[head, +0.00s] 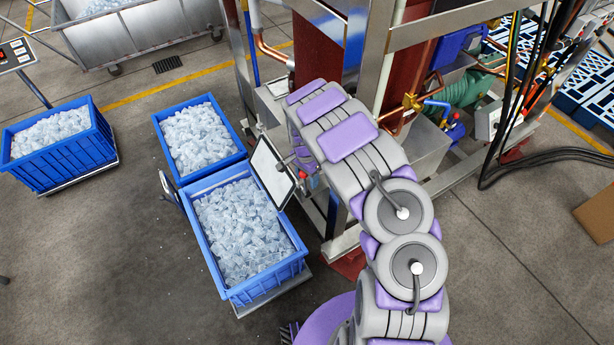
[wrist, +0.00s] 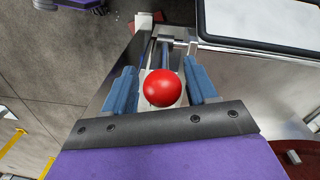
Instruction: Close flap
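The flap (head: 272,170), a pale panel with a dark edge, stands tilted beside the ice crates in the head view. A pale panel with a black rim (wrist: 265,20), seemingly the flap, fills the upper right of the wrist view. A round red knob (wrist: 162,88) on a metal lever lies between the blue fingers of my gripper (wrist: 164,88). Narrow gaps show on both sides of the knob, so the fingers are open around it. In the head view my gripper (head: 303,168) is beside the flap's right edge, mostly hidden by my arm.
A blue crate full of ice (head: 298,262) stands below the flap, with a second ice crate (head: 157,118) behind it. Another ice crate (head: 105,130) is at left. Machine framing and pipes (head: 410,100) crowd the right. The floor at lower left is clear.

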